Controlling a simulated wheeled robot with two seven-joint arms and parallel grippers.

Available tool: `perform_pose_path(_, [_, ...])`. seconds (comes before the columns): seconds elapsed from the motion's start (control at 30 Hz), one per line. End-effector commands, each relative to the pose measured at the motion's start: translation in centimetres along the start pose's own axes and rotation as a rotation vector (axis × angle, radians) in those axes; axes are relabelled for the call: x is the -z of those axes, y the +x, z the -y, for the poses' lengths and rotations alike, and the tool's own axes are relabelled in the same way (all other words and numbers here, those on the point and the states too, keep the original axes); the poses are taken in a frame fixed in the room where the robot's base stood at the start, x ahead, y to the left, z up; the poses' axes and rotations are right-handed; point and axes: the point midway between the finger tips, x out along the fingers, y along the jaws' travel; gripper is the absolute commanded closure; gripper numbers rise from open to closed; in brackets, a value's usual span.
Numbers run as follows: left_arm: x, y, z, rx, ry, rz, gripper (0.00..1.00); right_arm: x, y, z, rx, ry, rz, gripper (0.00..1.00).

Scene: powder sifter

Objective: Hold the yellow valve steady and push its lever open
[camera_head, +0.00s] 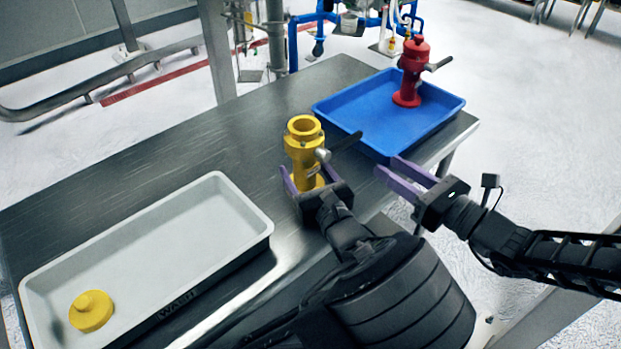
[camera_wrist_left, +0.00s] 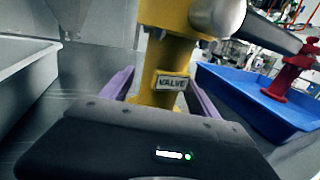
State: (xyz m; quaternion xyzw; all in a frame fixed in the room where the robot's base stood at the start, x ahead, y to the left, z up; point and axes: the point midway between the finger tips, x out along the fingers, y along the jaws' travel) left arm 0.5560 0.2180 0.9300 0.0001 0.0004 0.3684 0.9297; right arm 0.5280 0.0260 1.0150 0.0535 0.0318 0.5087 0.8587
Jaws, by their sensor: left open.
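The yellow valve (camera_head: 304,150) stands upright on the metal table, its round top opening uncovered. Its dark lever (camera_head: 346,142) points to the right from a grey hub on its side. My left gripper (camera_head: 302,181) is open, with its purple fingers on either side of the valve's lower body. The left wrist view shows the valve's labelled neck (camera_wrist_left: 171,84) between these fingers (camera_wrist_left: 160,88); contact cannot be told. My right gripper (camera_head: 403,172) is open and empty, right of the valve and apart from the lever, its fingers pointing left.
A white tray (camera_head: 238,193) at the left holds a yellow cap (camera_head: 91,311). A blue tray (camera_head: 440,112) at the back right holds a red valve (camera_head: 409,75). The table (camera_head: 200,150) is bare between the white tray and the yellow valve.

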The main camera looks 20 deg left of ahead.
Motion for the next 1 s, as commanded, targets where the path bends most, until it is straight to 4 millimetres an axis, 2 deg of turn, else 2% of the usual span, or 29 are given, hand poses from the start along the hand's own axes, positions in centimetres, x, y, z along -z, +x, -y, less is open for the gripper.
perform_pose_path(0.27, [-0.01, 0.09, 0.02, 0.0, 0.0, 0.0, 0.3, 0.0, 0.0, 0.0, 0.0, 0.0, 0.0, 0.64])
perform_pose_path(1.0, [-0.02, 0.07, 0.02, 0.0, -0.001, 0.0, 0.9, 0.0, 0.0, 0.0, 0.0, 0.0, 0.0, 0.64])
